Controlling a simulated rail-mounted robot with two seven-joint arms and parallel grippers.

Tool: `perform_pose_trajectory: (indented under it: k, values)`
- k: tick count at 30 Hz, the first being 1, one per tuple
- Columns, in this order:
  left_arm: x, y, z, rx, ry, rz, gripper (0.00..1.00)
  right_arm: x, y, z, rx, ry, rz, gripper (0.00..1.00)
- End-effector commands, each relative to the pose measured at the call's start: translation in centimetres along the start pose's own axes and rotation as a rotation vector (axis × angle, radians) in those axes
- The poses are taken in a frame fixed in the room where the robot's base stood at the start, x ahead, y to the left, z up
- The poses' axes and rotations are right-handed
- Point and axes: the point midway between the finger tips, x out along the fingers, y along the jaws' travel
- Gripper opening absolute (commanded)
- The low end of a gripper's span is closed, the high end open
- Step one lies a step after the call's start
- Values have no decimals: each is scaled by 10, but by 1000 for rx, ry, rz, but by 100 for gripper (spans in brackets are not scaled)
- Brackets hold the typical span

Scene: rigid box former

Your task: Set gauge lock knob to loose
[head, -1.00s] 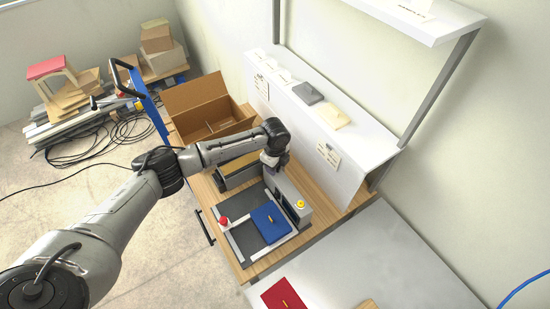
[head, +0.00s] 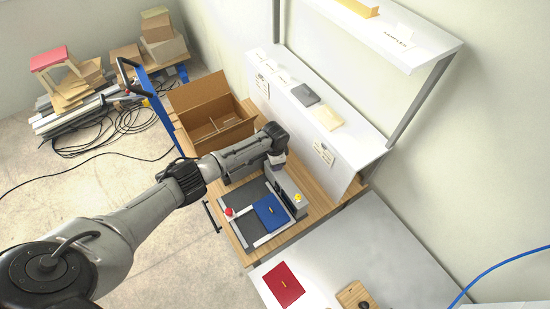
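The box former (head: 245,198) stands on the wooden bench, a dark bed with light rails and a grey upright housing (head: 292,191) on its right side. A blue panel (head: 270,211) lies on the bed. A red round knob or button (head: 229,211) is at its left corner, and a yellow one (head: 298,197) is on the housing. I cannot tell which part is the gauge lock knob or its setting. My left gripper (head: 278,163) is at the far end of the housing, pointing down. Its fingertips are too small and hidden to read. My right gripper is not in view.
An open cardboard box (head: 212,120) stands behind the former. A white shelf unit (head: 325,115) with several small items runs along the right. A red panel (head: 284,284) and a wooden board (head: 356,296) lie on the grey table in front. A blue cart (head: 155,100) stands at the left.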

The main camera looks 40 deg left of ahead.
Motion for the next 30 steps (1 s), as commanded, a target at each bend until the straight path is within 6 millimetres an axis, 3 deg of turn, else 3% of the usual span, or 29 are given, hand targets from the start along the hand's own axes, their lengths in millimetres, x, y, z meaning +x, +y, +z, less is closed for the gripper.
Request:
perform_pose_trajectory:
  k: [12, 30]
  values:
    - [-2, 1, -1, -228, 1, 2, 16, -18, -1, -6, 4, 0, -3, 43]
    - [-2, 0, -1, -286, 2, 2, 16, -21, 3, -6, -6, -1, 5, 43]
